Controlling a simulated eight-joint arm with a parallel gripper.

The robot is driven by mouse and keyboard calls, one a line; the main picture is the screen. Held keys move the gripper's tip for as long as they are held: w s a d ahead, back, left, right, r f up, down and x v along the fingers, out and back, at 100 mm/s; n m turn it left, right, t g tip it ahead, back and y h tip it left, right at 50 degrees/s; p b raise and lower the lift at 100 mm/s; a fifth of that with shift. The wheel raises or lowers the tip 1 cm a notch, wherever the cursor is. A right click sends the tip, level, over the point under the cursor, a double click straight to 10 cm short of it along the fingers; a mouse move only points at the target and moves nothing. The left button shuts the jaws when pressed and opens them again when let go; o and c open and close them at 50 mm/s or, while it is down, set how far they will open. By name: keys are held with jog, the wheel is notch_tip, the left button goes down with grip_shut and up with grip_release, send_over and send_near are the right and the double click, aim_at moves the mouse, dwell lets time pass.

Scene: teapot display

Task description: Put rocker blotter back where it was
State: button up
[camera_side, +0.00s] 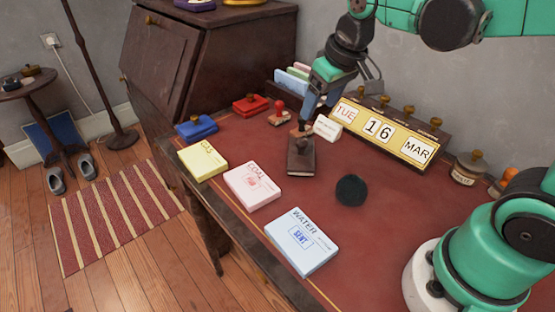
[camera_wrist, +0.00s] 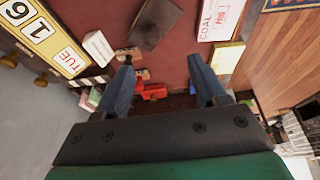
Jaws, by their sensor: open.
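A dark brown block that looks like the rocker blotter (camera_side: 301,163) stands on the red desk top, behind the pink COAL pad. In the wrist view, the dark blotter (camera_wrist: 148,24) lies at the top, beyond my fingertips. My gripper (camera_side: 303,124) points down close above and behind it in the side view. In the wrist view, my gripper (camera_wrist: 161,58) has its two fingers wide apart, with red desk and nothing held between them.
A dark round disc (camera_side: 351,190) lies to the right. GAS (camera_side: 203,160), COAL (camera_side: 252,186) and WATER (camera_side: 301,241) pads line the front edge. A calendar (camera_side: 381,133), white block (camera_side: 327,127), red-knobbed stamp (camera_side: 279,115) and red (camera_side: 251,105) and blue (camera_side: 196,128) pads stand behind.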

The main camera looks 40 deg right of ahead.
jog(key=shift+s+a+f+t, duration=0.35)
jog(key=shift+s+t, duration=0.2)
jog(key=shift+s, duration=0.2)
jog(key=shift+s+a+f+t, duration=0.3)
jog(key=shift+s+f+t, duration=0.15)
jog(key=shift+s, duration=0.35)
jog(key=shift+s+a+f+t, duration=0.3)
jog(key=shift+s+t, duration=0.3)
jog(key=shift+s, duration=0.15)
